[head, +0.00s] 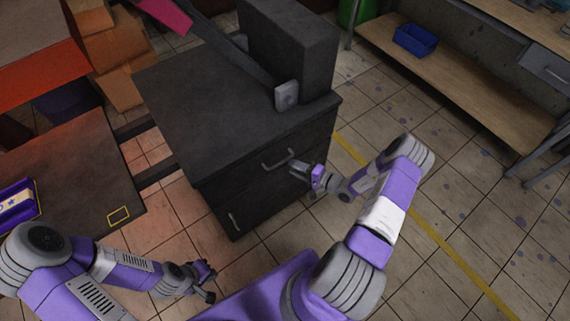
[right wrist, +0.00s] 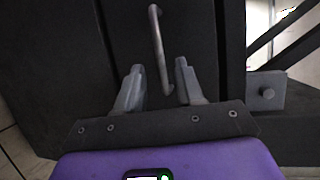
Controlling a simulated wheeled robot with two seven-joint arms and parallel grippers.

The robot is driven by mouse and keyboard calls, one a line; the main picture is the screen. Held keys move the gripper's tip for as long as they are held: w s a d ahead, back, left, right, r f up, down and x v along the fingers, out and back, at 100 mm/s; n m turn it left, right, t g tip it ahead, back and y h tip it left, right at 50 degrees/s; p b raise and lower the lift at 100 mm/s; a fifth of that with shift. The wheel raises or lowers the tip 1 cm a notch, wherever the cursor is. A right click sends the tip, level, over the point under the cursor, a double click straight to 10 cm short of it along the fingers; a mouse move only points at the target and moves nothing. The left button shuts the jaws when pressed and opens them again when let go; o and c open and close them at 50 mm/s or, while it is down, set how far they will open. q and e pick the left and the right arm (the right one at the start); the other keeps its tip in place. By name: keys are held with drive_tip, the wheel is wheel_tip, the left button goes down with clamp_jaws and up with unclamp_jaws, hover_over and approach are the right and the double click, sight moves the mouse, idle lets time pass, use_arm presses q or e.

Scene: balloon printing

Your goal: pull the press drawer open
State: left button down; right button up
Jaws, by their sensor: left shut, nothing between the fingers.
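The dark grey press cabinet (head: 215,115) stands in the middle of the head view. Its upper drawer front looks flush with the cabinet and carries a metal bar handle (head: 278,160). My right gripper (head: 300,170) is just in front of the drawer, beside the handle's right end. In the right wrist view the gripper (right wrist: 157,68) is open, and the near end of the handle (right wrist: 157,35) shows between its fingers. I cannot tell whether they touch it. My left gripper (head: 208,282) is shut and empty, low in front of the cabinet and away from it.
A second handle (head: 233,222) is lower left on the cabinet front. A dark table (head: 85,180) with a purple box (head: 17,203) stands at left. A wooden shelf (head: 470,85) with a blue bin (head: 415,40) is at upper right. Tiled floor is clear at right.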

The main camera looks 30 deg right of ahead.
drive_tip(key=x, duration=0.5)
drive_tip(key=shift+b, duration=0.4)
clamp_jaws()
